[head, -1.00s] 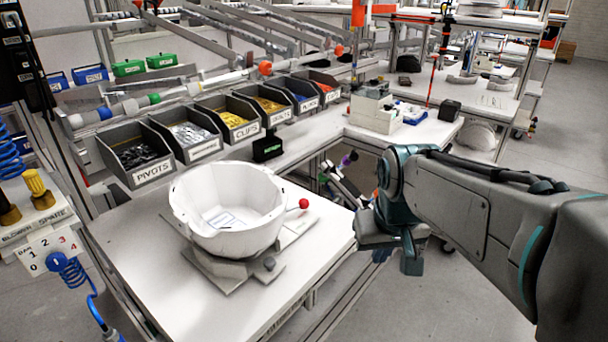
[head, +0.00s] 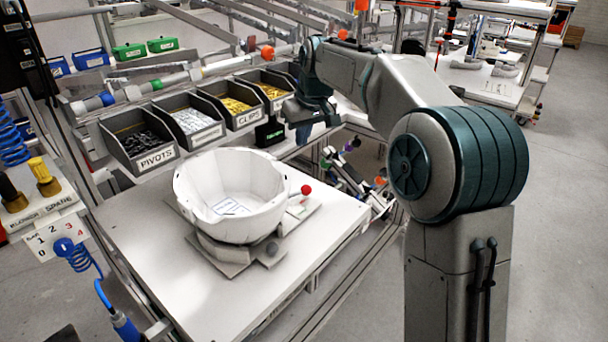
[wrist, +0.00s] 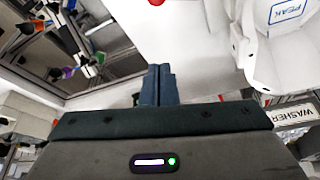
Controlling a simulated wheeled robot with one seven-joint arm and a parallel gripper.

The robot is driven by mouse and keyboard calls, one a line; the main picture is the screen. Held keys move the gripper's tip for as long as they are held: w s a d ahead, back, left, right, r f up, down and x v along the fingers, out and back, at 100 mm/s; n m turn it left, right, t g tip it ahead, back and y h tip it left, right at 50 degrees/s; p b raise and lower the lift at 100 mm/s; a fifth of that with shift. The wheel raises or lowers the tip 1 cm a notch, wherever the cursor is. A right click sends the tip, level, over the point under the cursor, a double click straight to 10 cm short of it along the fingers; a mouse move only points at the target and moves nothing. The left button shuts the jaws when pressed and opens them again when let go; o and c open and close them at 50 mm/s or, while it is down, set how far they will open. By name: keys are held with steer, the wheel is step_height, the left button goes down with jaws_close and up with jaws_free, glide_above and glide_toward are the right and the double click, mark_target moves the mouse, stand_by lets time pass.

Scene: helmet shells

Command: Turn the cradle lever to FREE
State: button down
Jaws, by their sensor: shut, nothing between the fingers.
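The cradle (head: 240,258) is a grey base on the white table with a white helmet shell (head: 228,200) sitting open side up in it. The lever's red ball knob (head: 306,190) sticks out at the right of the shell; the knob also shows at the top edge of the wrist view (wrist: 157,2). The lever's FREE marking is not readable. My gripper (wrist: 158,72) is shut and empty, its two fingers together, with the knob ahead of the fingertips and apart from them. In the head view it hangs near the bins, behind and above the knob.
Parts bins labelled PIVOTS (head: 138,140) and CLIPS (head: 232,102) stand in a row behind the table. The white tabletop (head: 150,270) is clear at the front left. A blue coiled hose (head: 75,265) hangs at the left.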

glide_above(296, 193)
steer(key=w, duration=0.6)
step_height(296, 193, down, 10)
steer(key=shift+s+a+r+p, duration=0.1)
steer(key=shift+s+r+p, duration=0.05)
steer(key=shift+p, duration=0.2)
steer(key=shift+s+d+f, duration=0.2)
steer(key=shift+s+d, duration=0.2)
steer(key=shift+s, duration=0.2)
steer(key=shift+s+d+f, duration=0.2)
steer(key=shift+s+d, duration=0.15)
steer(key=shift+s, duration=0.25)
steer(key=shift+s+d+f, duration=0.15)
steer(key=shift+s+f, duration=0.05)
steer(key=shift+f, duration=0.1)
steer(key=shift+s, duration=0.1)
steer(key=shift+d, duration=0.15)
